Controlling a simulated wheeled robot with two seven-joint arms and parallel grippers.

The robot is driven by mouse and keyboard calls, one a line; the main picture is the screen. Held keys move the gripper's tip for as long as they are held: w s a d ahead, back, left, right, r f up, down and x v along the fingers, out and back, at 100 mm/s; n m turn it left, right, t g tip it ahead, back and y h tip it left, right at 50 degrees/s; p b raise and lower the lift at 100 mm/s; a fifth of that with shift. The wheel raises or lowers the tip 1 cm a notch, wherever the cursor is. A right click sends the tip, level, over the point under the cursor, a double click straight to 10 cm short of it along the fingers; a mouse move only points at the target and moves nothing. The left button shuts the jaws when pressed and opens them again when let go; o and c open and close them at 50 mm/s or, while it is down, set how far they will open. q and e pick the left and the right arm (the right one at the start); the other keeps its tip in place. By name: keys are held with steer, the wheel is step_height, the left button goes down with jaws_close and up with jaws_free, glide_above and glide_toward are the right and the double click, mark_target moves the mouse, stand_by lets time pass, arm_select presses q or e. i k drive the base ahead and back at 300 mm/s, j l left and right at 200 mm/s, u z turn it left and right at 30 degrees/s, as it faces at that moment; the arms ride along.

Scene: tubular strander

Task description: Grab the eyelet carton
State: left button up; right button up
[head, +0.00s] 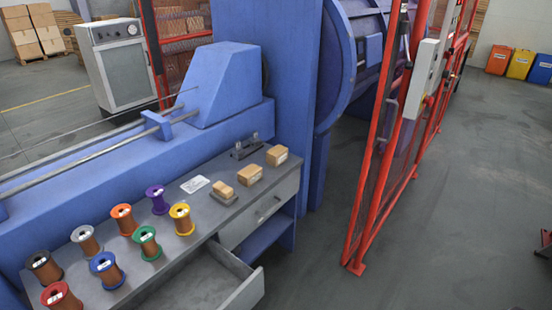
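Small cardboard-brown cartons stand on the right part of the grey workbench top. One carton (277,155) is at the far right corner, and another carton (249,174) is just nearer and to its left. A third brown block (222,189) sits on a dark grey base nearer still. Their labels are too small to read, so I cannot tell which is the eyelet carton. Neither of my grippers is in view.
Several wire spools, one with a purple rim (156,200), cover the left of the bench (205,222). An open drawer (243,293) juts out at the front. A red guard frame (376,150) stands to the right. The floor in front is clear.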

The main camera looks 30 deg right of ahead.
mark_target(278, 154)
steer(key=u, duration=0.2)
steer(key=i+l+u, duration=0.15)
steer(key=l+u, duration=0.65)
steer(key=l, duration=0.15)
